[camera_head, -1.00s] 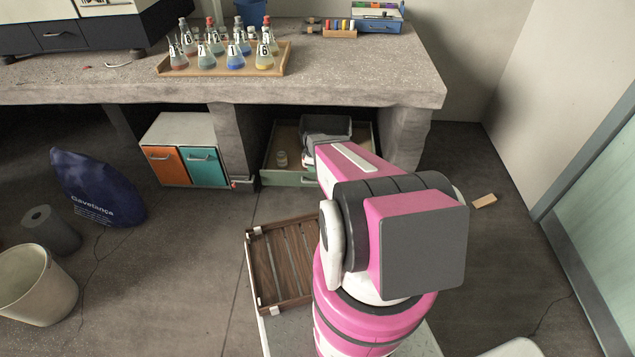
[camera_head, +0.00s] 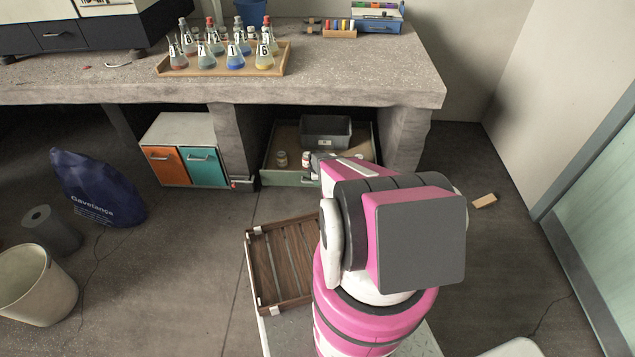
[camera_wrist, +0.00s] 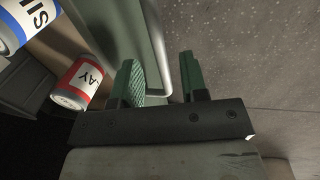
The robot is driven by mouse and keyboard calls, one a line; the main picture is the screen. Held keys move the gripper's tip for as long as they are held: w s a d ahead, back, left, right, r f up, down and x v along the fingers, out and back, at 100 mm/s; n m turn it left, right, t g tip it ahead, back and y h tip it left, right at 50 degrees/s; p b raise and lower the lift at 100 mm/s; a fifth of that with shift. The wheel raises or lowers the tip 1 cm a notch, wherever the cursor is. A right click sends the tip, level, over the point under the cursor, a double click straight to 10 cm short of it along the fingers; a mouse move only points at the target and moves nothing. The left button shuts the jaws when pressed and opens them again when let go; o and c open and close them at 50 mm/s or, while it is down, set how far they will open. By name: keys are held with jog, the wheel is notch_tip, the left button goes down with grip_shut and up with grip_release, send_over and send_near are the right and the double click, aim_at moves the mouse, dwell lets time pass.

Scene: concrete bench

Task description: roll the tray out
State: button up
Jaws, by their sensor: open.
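The tray (camera_head: 288,179) is a low roll-out tray with a pale green front, under the right part of the bench. In the wrist view its green front (camera_wrist: 112,35) runs along the upper middle, with a bar handle (camera_wrist: 156,40) on its outer side. My gripper (camera_wrist: 158,68) is open, its two green fingers on either side of the handle bar. I cannot tell whether either finger touches it. In the head view my arm hides most of the gripper and part of the tray front.
The tray holds a dark bin (camera_head: 325,130) and small containers, including a red-labelled can (camera_wrist: 78,84) and a blue-labelled can (camera_wrist: 18,22). A wooden slatted crate (camera_head: 282,262) is at my front left. A concrete leg (camera_head: 405,140) stands right of the tray. A wooden block (camera_head: 485,201) lies on the floor.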

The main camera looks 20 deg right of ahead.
jog(key=shift+w+d+f, duration=0.1)
jog(key=shift+w+f, duration=0.05)
jog(key=shift+f, duration=0.4)
jog(key=shift+w+f, duration=0.1)
jog(key=shift+f, duration=0.45)
grip_shut()
jog(key=shift+s, duration=0.15)
